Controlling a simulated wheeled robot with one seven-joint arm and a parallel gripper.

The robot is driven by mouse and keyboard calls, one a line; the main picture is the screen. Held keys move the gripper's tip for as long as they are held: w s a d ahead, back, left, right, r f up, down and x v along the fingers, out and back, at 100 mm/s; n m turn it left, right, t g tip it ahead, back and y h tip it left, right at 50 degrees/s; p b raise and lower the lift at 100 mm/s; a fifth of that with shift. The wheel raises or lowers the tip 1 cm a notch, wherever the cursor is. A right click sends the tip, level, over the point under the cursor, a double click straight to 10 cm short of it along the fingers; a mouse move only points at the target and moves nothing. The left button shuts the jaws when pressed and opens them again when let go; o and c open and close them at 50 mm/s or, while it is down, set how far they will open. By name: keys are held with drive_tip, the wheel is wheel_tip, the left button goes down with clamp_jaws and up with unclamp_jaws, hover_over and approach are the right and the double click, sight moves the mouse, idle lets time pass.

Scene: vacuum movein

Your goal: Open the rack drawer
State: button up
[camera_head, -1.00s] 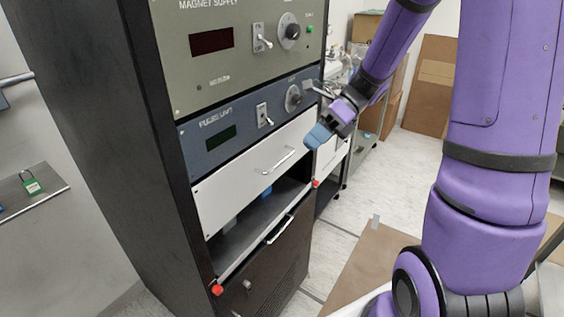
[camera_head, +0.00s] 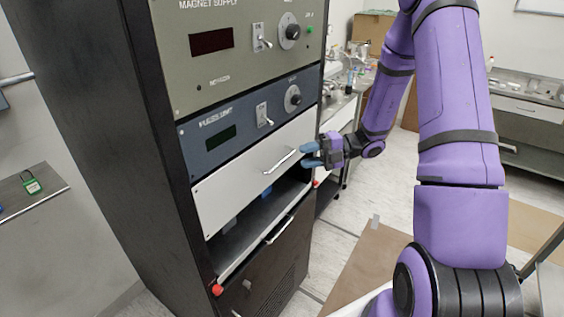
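The rack drawer (camera_head: 236,179) is a white front panel in the black rack, below the blue-grey unit. Its front looks flush with the rack. A thin metal bar handle (camera_head: 279,161) is on the panel, right of its middle. My gripper (camera_head: 306,155) is just right of the handle. Its two blue fingers are spread apart, one above the other, and point left toward the handle's right end. Nothing shows between the fingers. Whether a fingertip touches the handle I cannot tell.
Below the drawer is an open bay with a grey shelf (camera_head: 240,238) and red knobs (camera_head: 217,290) at its corners. A dark lower panel has its own handle (camera_head: 280,230). The grey-green unit (camera_head: 236,45) is above. Open floor (camera_head: 338,235) lies right of the rack.

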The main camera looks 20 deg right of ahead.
sight(284, 161)
drive_tip(key=x, duration=0.7)
drive_tip(key=shift+a, duration=0.2)
clamp_jaws()
